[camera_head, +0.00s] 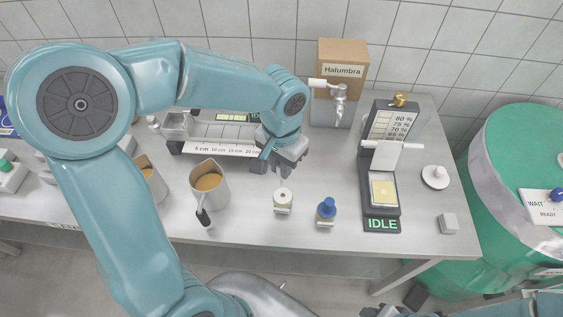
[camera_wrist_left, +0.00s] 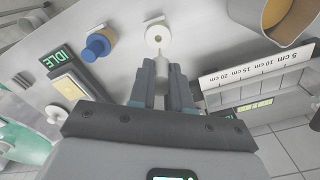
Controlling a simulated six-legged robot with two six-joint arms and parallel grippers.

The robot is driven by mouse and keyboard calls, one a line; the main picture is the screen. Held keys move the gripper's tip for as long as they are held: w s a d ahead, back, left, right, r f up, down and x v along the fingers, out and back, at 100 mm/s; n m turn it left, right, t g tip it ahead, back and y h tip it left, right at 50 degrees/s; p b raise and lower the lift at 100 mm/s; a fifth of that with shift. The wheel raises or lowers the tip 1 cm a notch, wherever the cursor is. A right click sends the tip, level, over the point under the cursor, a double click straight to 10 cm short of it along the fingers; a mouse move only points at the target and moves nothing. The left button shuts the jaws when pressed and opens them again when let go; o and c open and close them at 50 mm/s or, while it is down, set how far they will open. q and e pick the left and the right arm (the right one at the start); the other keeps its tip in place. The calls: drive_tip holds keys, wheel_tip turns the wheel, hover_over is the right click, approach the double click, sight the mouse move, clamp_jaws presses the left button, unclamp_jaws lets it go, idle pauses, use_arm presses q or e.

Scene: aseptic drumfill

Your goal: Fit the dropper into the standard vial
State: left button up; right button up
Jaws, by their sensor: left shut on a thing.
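My left gripper (camera_head: 285,170) points down over the table, with its fingers shut on the dropper. In the left wrist view the dropper (camera_wrist_left: 162,70) is a small pale cylinder between the fingertips (camera_wrist_left: 162,84), with a thin tip pointing at the white vial. In the head view the fingers mostly hide it. The white vial (camera_head: 283,202), which looks like the standard vial, stands upright just in front of the gripper, its round top (camera_wrist_left: 158,36) showing a small dark hole. The dropper looks apart from it. At the bottom edge my right gripper (camera_head: 382,312) is barely visible.
A blue-capped vial (camera_head: 326,212) stands just right of the white one. Further right is the IDLE device (camera_head: 382,222). A jug of brown liquid (camera_head: 208,190) and a ruler strip (camera_head: 222,149) are left. A tap (camera_head: 340,92) and Halumbra box (camera_head: 342,58) stand behind.

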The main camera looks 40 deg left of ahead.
use_arm(q)
drive_tip(key=shift+d, duration=0.2)
drive_tip(key=shift+w+f+b, duration=0.1)
drive_tip(key=shift+f+b, duration=1.75)
drive_tip(key=shift+f, duration=0.1)
